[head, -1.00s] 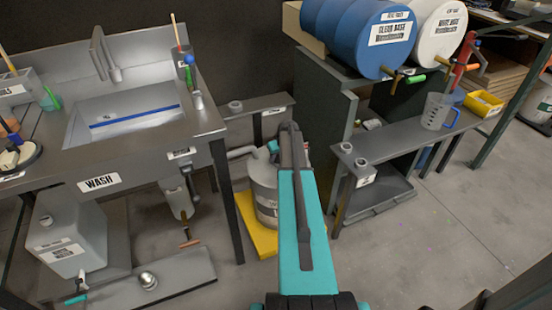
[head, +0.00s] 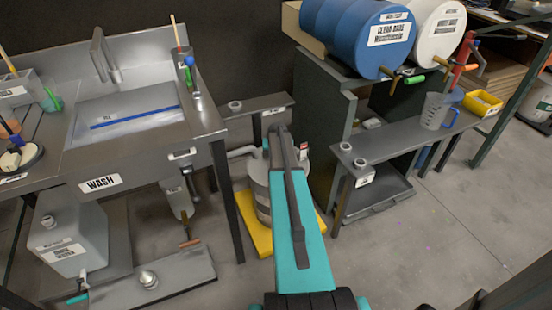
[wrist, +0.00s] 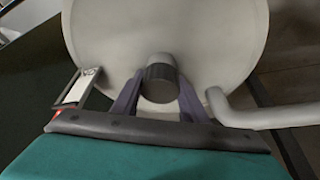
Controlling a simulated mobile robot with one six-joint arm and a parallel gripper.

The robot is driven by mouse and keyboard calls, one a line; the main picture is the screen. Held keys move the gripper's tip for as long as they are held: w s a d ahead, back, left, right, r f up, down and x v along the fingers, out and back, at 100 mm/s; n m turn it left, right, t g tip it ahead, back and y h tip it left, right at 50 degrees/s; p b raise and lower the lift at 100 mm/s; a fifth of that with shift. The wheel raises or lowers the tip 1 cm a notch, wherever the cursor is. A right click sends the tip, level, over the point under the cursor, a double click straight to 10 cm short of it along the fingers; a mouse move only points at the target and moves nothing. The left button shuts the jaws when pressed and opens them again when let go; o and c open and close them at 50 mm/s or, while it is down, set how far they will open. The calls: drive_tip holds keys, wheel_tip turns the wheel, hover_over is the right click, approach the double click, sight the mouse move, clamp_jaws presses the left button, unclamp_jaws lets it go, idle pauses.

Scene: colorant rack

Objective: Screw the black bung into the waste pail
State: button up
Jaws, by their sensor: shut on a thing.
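The waste pail (head: 262,195) is a light grey drum standing on a yellow tray, partly hidden behind my arm in the head view. Its round pale top (wrist: 215,45) fills much of the wrist view. The black bung (wrist: 160,75) is a short dark ribbed cylinder over the middle of that top. My gripper (wrist: 158,98) is shut on the bung, with one purple finger on each side. Whether the bung is in the pail's opening or just above it cannot be told. In the head view my arm hides the gripper and the bung.
A curved grey pipe (wrist: 260,115) reaches the pail's right side in the wrist view. The yellow tray (head: 252,238) lies under the pail. The wash bench (head: 150,150) stands left, and a low shelf with cups (head: 345,148) stands right. Open floor lies at the right front.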

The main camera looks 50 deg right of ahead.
drive_tip(key=shift+m+g, duration=0.3)
drive_tip(key=shift+m, duration=0.6)
drive_tip(key=o, duration=1)
drive_tip(key=shift+n+t, duration=0.4)
drive_tip(key=shift+n, duration=1)
drive_tip(key=shift+n+t+y, duration=0.4)
drive_tip(key=shift+n+y, duration=0.3)
drive_tip(key=shift+n, duration=1.1)
drive_tip(key=shift+n+t+y, duration=0.3)
drive_tip(key=shift+n+y, duration=0.3)
drive_tip(key=shift+n, duration=1.2)
drive_tip(key=shift+a+n+y+b, duration=0.15)
drive_tip(key=shift+n+y+b, duration=0.6)
drive_tip(key=shift+n, duration=1.15)
